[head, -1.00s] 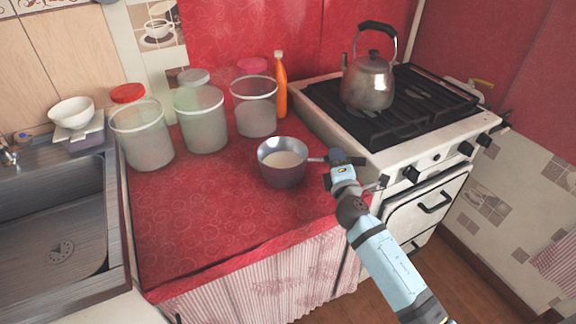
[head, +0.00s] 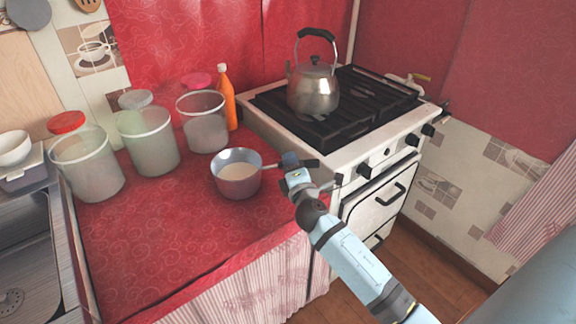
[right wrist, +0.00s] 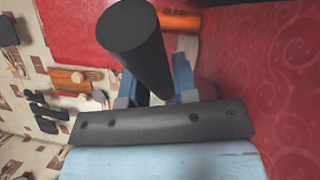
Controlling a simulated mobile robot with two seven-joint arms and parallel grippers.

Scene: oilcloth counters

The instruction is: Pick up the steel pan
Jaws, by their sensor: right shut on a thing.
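The steel pan (head: 237,181) is at the right part of the red counter in the head view, upright, with something pale inside it. Its handle points right toward the stove. My right gripper (head: 292,163) is shut on that handle. Part of the handle's dark end sticks out past the jaws. In the right wrist view the dark handle (right wrist: 138,45) stands between the blue fingers of my right gripper (right wrist: 155,90). I cannot tell whether the pan's base touches the cloth. My left gripper is not in view.
A white stove (head: 352,152) with a kettle (head: 313,92) stands right of the pan. Several clear jars (head: 150,143) and an orange bottle (head: 227,103) stand behind and left. A sink (head: 25,255) is at far left. The counter's front left (head: 150,235) is clear.

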